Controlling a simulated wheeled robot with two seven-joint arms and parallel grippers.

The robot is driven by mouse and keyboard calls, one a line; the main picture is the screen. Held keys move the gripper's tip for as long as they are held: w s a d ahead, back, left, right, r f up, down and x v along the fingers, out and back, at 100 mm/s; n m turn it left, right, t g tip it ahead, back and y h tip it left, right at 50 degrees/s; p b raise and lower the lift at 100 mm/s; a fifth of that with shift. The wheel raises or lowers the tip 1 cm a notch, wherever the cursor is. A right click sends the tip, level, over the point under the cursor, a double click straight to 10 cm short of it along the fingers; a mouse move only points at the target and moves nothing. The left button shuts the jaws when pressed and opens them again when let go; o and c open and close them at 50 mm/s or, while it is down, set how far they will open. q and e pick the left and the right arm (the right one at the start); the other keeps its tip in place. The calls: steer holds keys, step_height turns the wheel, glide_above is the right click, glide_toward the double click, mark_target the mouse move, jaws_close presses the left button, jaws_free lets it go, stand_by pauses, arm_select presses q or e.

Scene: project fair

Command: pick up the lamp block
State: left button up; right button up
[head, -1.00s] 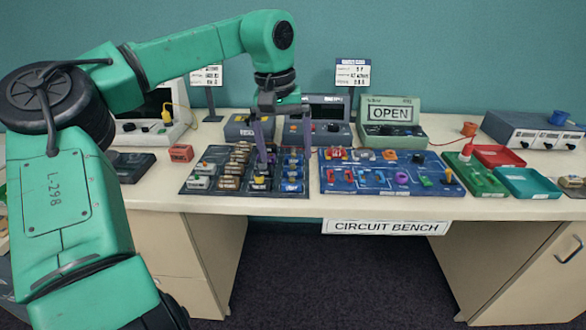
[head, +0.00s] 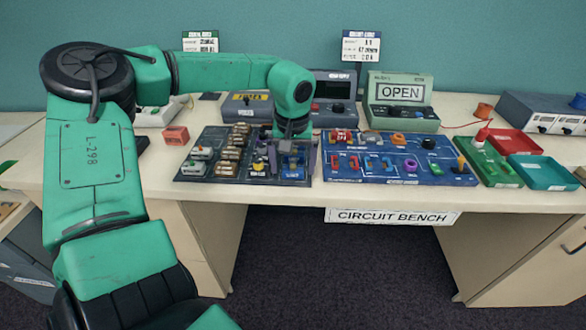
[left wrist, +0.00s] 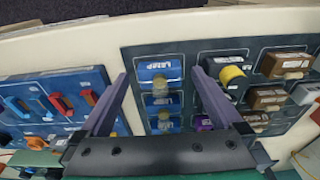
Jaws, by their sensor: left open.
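The lamp blocks are blue with clear bulbs and stand in a column at the right side of the dark parts tray (head: 222,178). The front lamp block (head: 291,174) shows below my left gripper (head: 292,158). In the left wrist view this lamp block (left wrist: 160,68), labelled LAMP, lies between the spread fingertips of my left gripper (left wrist: 160,74), with more lamp blocks (left wrist: 163,125) behind it. The fingers are open, one to each side of the column, and hold nothing. Whether they touch a block is not clear. My right gripper is not in view.
Brown blocks (head: 229,154) and a yellow-topped block (left wrist: 231,75) stand in neighbouring tray columns. The blue circuit board (head: 385,177) with several parts is close to the tray's right. The OPEN-sign box (head: 402,118) stands behind. The bench front strip (head: 270,194) is clear.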

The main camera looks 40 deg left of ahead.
arm_select(q)
steer(key=shift+w+f, duration=0.1)
steer(key=shift+f, duration=0.1)
steer(key=shift+r, duration=0.1)
steer(key=c, duration=1.4)
